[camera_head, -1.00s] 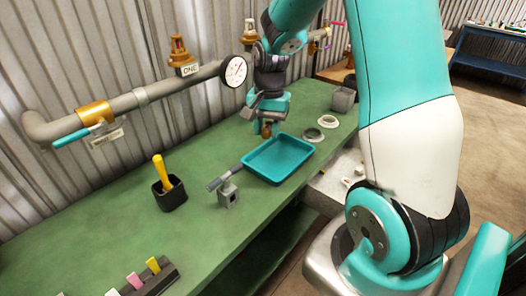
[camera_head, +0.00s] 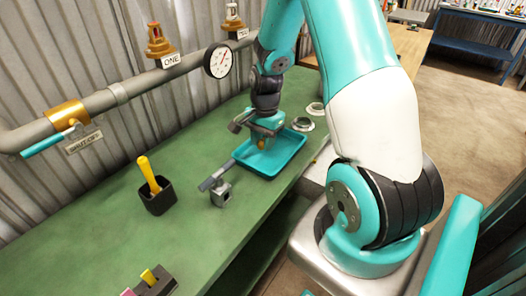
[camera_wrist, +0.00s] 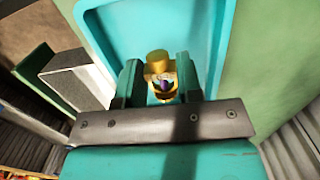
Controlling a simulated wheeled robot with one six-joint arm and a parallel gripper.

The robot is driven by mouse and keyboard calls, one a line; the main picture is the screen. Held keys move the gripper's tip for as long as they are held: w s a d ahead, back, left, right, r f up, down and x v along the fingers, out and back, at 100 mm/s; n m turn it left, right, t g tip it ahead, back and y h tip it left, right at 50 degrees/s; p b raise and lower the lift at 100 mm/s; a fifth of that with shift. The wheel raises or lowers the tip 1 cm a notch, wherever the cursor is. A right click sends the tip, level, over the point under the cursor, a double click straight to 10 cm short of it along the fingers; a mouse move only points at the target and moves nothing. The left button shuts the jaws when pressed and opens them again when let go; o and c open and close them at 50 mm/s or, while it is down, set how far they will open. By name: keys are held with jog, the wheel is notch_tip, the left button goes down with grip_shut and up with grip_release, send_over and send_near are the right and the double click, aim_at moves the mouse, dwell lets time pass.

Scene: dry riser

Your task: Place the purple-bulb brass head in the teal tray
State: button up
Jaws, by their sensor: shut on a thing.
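The teal tray (camera_head: 284,160) lies on the green bench, and its inside fills much of the wrist view (camera_wrist: 205,30). My gripper (camera_head: 262,140) is over the tray's far-left part. In the wrist view, my gripper (camera_wrist: 160,85) is shut on the brass head (camera_wrist: 158,62), with a finger on each side. The head's purple bulb (camera_wrist: 165,86) shows between the fingers. The head is above or within the tray; I cannot tell whether it touches the tray floor.
A grey clamp block (camera_head: 219,190) stands left of the tray. A black cup with a yellow-handled tool (camera_head: 158,196) is farther left. Pale rings (camera_head: 304,124) lie behind the tray. The pipe with the ONE head (camera_head: 160,42) and gauge (camera_head: 218,60) runs along the wall.

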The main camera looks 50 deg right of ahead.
aim_at(263, 159)
jog(key=shift+f, duration=2)
jog(key=shift+f, duration=0.15)
jog(key=o, duration=1)
notch_tip(263, 159, up, 12)
jog(key=s+a+r+n+y, duration=0.1)
jog(key=s+a+r+n, duration=0.15)
jog(key=a+n, duration=0.35)
jog(key=s+a+r+n, duration=0.2)
jog(key=a+r+n, duration=0.2)
jog(key=a, duration=0.5)
jog(key=s+a+r+n+y, duration=0.1)
jog(key=s+a+r+n, duration=0.1)
jog(key=a+r+n, duration=0.4)
jog(key=s+a+n+y, duration=0.1)
jog(key=s+a+n, duration=0.6)
jog(key=s, duration=0.3)
jog(key=shift+a+r+n, duration=0.15)
jog(key=shift+a+n, duration=0.15)
jog(key=shift+a, duration=0.4)
